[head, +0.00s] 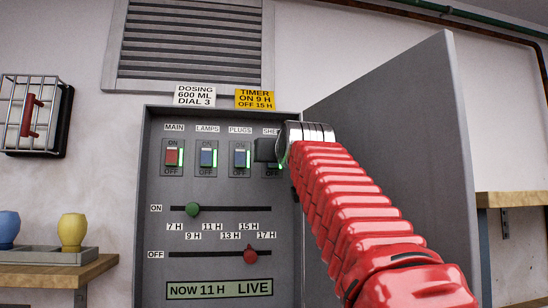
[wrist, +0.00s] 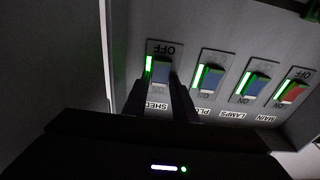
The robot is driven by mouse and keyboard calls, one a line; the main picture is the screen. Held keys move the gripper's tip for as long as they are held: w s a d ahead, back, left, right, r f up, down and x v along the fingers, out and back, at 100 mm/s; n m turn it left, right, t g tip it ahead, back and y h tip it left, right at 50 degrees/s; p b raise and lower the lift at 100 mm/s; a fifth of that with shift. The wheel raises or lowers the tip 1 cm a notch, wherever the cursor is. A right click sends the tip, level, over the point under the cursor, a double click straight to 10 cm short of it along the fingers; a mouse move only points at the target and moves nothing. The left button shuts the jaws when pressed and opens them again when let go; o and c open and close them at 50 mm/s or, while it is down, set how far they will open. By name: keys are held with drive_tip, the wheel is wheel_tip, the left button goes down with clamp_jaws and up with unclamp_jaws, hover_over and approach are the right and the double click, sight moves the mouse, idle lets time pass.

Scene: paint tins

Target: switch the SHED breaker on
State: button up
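The SHED breaker (wrist: 160,70) is the rightmost breaker in the head view, mostly hidden there behind my gripper (head: 268,150). In the wrist view, which is upside down, its blue lever shows just beyond my gripper (wrist: 161,92). The two dark fingers stand apart, one on each side in front of the lever. I cannot tell whether they touch it. A green light beside the SHED lever is lit. The lever's exact position is partly hidden.
The MAIN (head: 172,157), LAMPS (head: 207,158) and PLUGS (head: 241,158) breakers stand close to the left with green lights lit. The open cabinet door (head: 400,150) stands to the right of my arm. Timer sliders (head: 193,209) and a LIVE display (head: 220,290) sit below.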

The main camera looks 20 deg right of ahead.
drive_tip(key=o, duration=0.3)
drive_tip(key=shift+o, duration=0.2)
drive_tip(key=shift+s, duration=0.1)
drive_tip(key=v, duration=1.3)
drive_tip(key=shift+s+a, duration=0.2)
drive_tip(key=shift+s, duration=0.05)
drive_tip(key=shift+f, duration=0.2)
